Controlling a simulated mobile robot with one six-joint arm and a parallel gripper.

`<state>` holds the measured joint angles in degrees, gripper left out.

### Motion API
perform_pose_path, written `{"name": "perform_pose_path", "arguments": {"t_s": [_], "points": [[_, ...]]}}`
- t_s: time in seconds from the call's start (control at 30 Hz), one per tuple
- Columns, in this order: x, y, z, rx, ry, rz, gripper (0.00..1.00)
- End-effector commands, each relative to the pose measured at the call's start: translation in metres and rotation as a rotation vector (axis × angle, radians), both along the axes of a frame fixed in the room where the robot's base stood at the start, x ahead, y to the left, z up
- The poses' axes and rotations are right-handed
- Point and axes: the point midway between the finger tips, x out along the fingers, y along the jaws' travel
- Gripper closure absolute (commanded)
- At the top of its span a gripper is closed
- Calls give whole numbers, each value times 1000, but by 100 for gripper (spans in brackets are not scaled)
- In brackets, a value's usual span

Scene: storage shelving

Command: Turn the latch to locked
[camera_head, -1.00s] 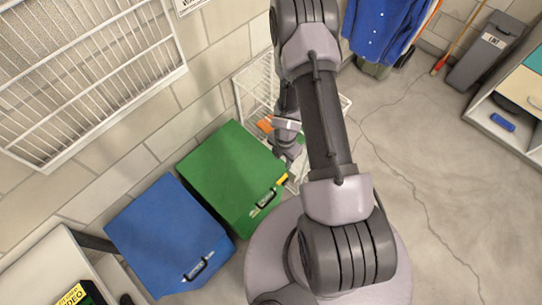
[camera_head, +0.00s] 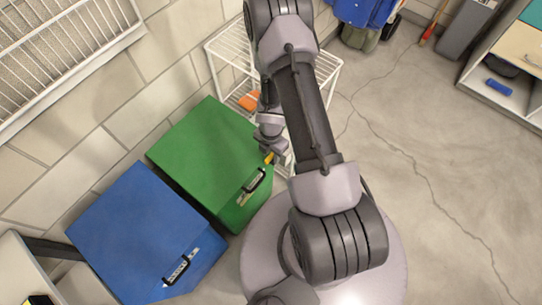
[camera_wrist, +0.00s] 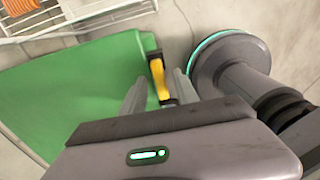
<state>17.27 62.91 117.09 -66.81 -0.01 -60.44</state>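A green box (camera_head: 205,160) stands against the wall in the head view and also shows in the wrist view (camera_wrist: 80,85). A small yellow latch (camera_head: 268,158) sits at its right edge. In the wrist view the yellow latch (camera_wrist: 160,78) extends from a dark mount at the box edge toward my gripper (camera_wrist: 158,80). The two grey fingers are apart, one on each side of the latch, with gaps visible. In the head view my gripper (camera_head: 272,149) is at the latch, and its fingers are too small to make out.
A blue box (camera_head: 140,230) with a black handle stands left of the green box. A white wire rack (camera_head: 228,42) with an orange item (camera_head: 249,101) stands behind it. The green box has a black handle (camera_head: 255,181). Open floor lies to the right.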

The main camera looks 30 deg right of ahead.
Motion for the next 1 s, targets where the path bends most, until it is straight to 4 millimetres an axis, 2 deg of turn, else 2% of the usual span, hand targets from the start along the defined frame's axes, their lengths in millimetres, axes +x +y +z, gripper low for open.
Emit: {"name": "perform_pose_path", "arguments": {"t_s": [0.07,0.1,0.27,0.67,1.0], "points": [[0,0,2,0,0,0,64],[0,0,2,0,0,0,68],[0,0,2,0,0,0,99],[0,0,2,0,0,-32,100],[4,1,3,1,1,-258,100]]}}
